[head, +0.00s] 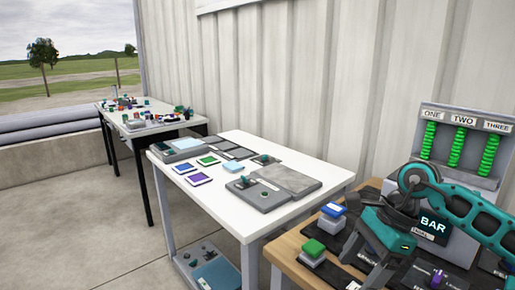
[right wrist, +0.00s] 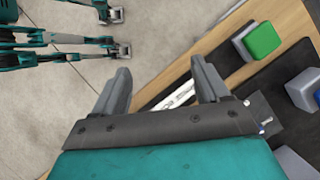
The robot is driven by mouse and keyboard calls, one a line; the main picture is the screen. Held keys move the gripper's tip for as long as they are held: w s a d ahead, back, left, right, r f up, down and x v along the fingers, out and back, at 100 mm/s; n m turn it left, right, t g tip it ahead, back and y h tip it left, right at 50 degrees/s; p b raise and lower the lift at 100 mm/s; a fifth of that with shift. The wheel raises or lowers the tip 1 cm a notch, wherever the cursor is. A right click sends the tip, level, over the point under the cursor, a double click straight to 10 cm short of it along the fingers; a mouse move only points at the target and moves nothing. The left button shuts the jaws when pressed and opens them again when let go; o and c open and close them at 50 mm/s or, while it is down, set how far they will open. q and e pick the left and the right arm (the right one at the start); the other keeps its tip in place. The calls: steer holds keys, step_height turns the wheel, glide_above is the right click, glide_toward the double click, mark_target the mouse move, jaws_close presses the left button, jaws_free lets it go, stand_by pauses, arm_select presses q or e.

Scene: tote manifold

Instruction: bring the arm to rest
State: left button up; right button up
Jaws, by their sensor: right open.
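My right arm comes in from the right in the head view, teal and dark grey. It is bent over the wooden bench, with its gripper (head: 363,264) low near the bench's front. In the right wrist view the two grey fingers of this gripper (right wrist: 163,82) stand wide apart with nothing held between them. Beneath the gap are the bench edge, a white strip and the floor. The green-topped block lies to the right of the fingers, apart from them. My left gripper is not in view.
The wooden bench (head: 289,247) carries a green button block (head: 313,249), a blue button block (head: 333,212) and a panel (head: 462,110) with three green coils. A white table (head: 220,215) with pads and plates stands left of it. Another cluttered table (head: 150,128) is farther back. Floor at left is clear.

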steer(key=s+a+r+m+t+y, duration=0.1)
steer(key=s+a+m+y, duration=0.2)
steer(key=a+m+y, duration=0.35)
steer(key=s+a+r+m+y, duration=0.1)
steer(key=s+a+m+y, duration=0.25)
steer(key=a+y, duration=0.55)
steer(key=w+d+f+m+t+h+p, duration=0.15)
steer(key=d+f+m+t+h, duration=0.5)
steer(key=m, duration=0.85)
steer(key=w+d+f+m+t+h, duration=0.15)
steer(key=m+t+h, duration=0.25)
steer(key=m+t, duration=0.85)
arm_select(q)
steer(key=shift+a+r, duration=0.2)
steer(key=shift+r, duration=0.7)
arm_select(e)
steer(key=s+d+f+m+g+h, duration=0.3)
steer(key=s+f+m, duration=0.3)
steer(key=f+m, duration=0.2)
steer(key=s+d+f+m+g+h, duration=0.3)
steer(key=s+f+m+g+h, duration=0.1)
steer(key=s+f+m+g, duration=0.1)
step_height(320, 180, down, 4)
steer(key=s+m, duration=0.1)
steer(key=m, duration=0.1)
steer(key=shift+s+d+r+m+h, duration=0.2)
steer(key=shift+s+r+m+h, duration=0.1)
steer(key=shift+m+h, duration=0.1)
